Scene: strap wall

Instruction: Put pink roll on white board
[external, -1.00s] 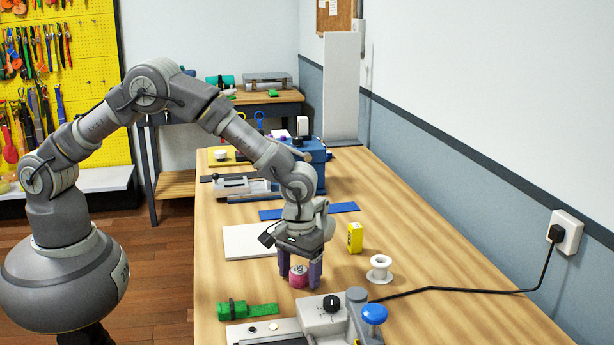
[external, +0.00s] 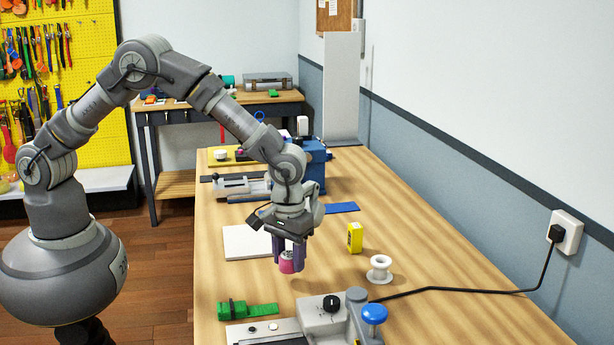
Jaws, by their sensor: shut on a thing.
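My gripper (external: 289,258) is shut on the pink roll (external: 287,267), a small pink cylinder with a pale label. It holds the roll above the wooden table. The white board (external: 242,243) lies flat on the table, to the left of the gripper. My gripper and wrist hide the board's right end.
A yellow box (external: 355,238) and a white spool (external: 379,268) stand to the right. A green strap roll (external: 240,310) and a grey machine with a blue knob (external: 374,314) are at the front. A blue strip (external: 342,208) lies behind.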

